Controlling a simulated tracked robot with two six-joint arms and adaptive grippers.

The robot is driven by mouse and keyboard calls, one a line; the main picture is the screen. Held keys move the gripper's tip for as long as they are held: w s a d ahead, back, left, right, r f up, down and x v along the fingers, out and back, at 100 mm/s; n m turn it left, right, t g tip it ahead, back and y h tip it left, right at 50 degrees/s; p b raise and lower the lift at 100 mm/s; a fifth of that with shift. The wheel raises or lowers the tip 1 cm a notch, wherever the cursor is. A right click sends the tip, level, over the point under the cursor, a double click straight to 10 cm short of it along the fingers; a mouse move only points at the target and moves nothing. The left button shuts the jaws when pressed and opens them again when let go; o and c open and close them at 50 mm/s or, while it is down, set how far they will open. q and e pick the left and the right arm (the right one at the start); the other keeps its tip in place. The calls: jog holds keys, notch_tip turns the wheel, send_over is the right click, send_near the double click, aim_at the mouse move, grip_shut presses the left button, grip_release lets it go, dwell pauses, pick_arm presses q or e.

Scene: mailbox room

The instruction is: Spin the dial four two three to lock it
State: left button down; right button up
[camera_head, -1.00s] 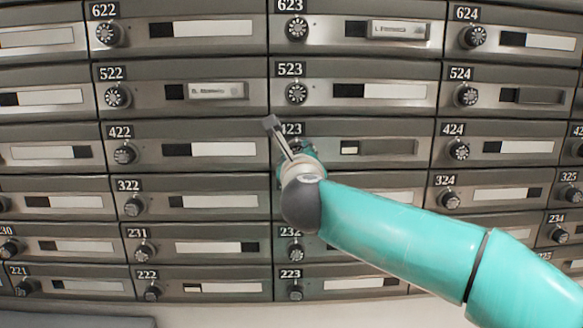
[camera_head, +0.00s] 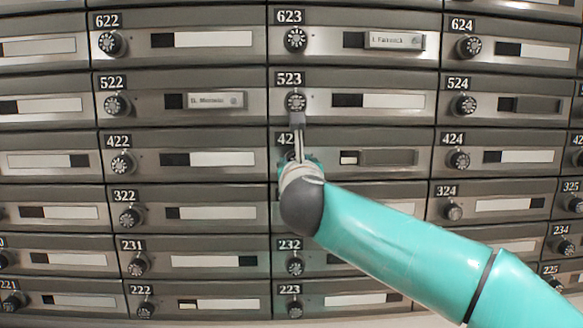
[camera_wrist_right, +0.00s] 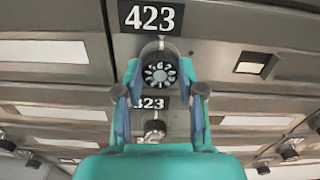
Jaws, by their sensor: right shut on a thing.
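The box door numbered 423 carries a round black dial with white digits, seen in the right wrist view (camera_wrist_right: 159,76) below its "423" plate (camera_wrist_right: 151,18). My right gripper (camera_wrist_right: 160,70) has one finger on each side of this dial and is shut on it. In the head view, my right gripper (camera_head: 299,160) covers the dial and part of the number plate (camera_head: 284,140). A slim grey part of the gripper points straight up toward dial 523. The digit at the dial's pointer is too small to read surely. My left gripper is not in view.
Rows of metal mailbox doors surround it, each with its own dial and label slot. Dial 523 (camera_head: 296,103) is just above. Dial 323 (camera_wrist_right: 154,130) is just below. My right arm hides several doors at lower right.

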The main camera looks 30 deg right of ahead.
jog(key=shift+w+a+f, duration=0.1)
jog(key=shift+w+f, duration=0.05)
jog(key=shift+f, duration=0.2)
jog(key=o, duration=1.1)
jog(key=shift+o, duration=0.2)
jog(key=shift+r, duration=0.1)
jog(key=v, duration=1.2)
